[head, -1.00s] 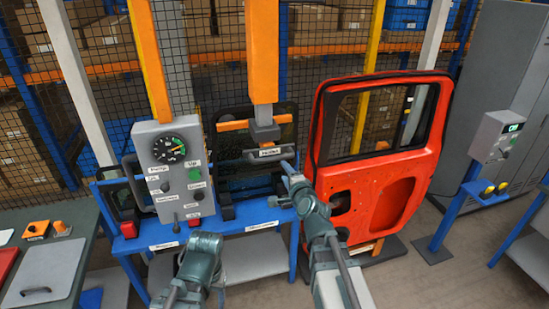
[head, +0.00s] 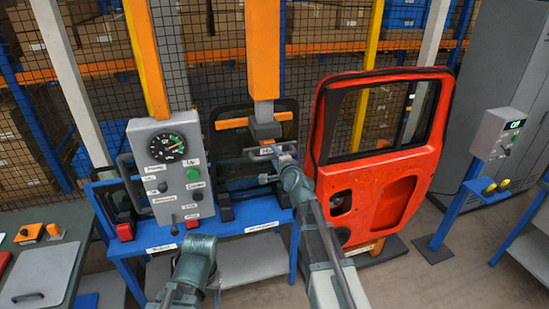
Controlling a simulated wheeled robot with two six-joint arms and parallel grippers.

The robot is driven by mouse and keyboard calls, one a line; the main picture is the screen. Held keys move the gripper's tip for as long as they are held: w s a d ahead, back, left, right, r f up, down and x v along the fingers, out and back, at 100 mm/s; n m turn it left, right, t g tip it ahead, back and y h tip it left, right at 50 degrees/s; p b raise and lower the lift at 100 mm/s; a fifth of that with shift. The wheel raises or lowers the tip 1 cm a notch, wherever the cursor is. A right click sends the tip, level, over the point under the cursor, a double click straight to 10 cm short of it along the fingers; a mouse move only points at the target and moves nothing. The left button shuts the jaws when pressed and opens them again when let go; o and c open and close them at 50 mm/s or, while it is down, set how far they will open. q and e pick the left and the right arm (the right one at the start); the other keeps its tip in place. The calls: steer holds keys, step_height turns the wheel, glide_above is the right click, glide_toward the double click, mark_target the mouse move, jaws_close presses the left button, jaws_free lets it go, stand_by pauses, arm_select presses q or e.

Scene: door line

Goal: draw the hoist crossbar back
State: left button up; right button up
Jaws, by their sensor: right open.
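The hoist hangs from an orange column (head: 263,60) with a dark grey block at its lower end. Below the block is the hoist's grey crossbar (head: 252,154), a horizontal bar with a small white label, partly hidden by my right gripper. My right gripper (head: 272,165) is at the crossbar's right part in the picture, open, its fingers close to the bar. I cannot tell whether they touch it or lie around it.
A grey control box (head: 170,170) with gauge and buttons stands left of the hoist on a blue bench (head: 165,238). A dark window pane is behind the crossbar. A red door (head: 400,155) stands close on the right. Wire mesh and shelves close off the back.

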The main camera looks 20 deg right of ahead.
jaws_close()
stand_by(1.4)
